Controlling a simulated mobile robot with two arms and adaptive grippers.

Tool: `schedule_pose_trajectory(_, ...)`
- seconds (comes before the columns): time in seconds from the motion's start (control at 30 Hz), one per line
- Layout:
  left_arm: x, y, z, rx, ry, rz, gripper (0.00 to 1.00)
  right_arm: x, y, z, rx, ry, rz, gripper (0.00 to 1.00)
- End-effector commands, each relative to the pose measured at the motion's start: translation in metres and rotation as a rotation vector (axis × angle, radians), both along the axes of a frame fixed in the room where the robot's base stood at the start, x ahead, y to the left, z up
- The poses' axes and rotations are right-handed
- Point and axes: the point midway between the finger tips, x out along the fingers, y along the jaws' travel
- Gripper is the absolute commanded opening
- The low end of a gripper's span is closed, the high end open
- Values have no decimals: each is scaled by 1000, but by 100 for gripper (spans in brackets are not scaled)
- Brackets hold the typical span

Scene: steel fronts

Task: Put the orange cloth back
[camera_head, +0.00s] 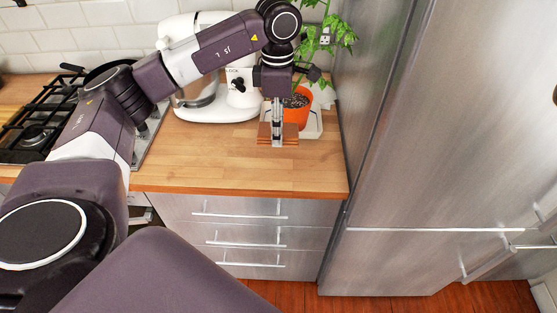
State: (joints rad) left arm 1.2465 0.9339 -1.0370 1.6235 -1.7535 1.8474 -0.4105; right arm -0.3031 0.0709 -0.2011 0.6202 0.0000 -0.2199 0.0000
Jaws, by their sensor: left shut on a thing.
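My left gripper (277,138) points down over the wooden counter, in front of the plant pot. It is shut on a small, flat brownish-orange piece, the orange cloth (264,134), which shows on both sides of the fingers. The cloth is at or just above the counter top; I cannot tell whether it touches. Its middle is hidden by the fingers. My right gripper is not in view.
An orange pot (298,106) with a green plant stands close behind the gripper, by a pale tray (313,125). A white stand mixer (215,105) is to the left, a gas hob (35,135) farther left. The steel fridge (440,130) bounds the right. The front counter is clear.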

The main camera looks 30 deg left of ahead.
Motion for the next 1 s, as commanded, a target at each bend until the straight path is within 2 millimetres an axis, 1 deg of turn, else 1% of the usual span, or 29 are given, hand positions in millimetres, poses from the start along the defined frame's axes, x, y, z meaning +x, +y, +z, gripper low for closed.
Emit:
schedule_pose_trajectory(0.03,-2,1,-12,1,6,0,21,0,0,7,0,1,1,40)
schedule_pose_trajectory(0.1,-2,1,-31,2,7,1,21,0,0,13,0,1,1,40)
schedule_pose_trajectory(0.2,-1,0,-54,0,5,3,21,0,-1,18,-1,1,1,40)
schedule_pose_trajectory(0.3,-1,0,-72,0,2,3,21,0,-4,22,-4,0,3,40)
schedule_pose_trajectory(0.47,0,0,-86,-1,1,2,21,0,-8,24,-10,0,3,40)
schedule_pose_trajectory(0.73,0,0,-122,0,2,3,21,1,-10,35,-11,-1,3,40)
schedule_pose_trajectory(0.83,0,0,-128,0,-1,2,21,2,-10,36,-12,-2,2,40)
schedule_pose_trajectory(1.0,0,0,-129,0,-2,2,21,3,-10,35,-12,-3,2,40)
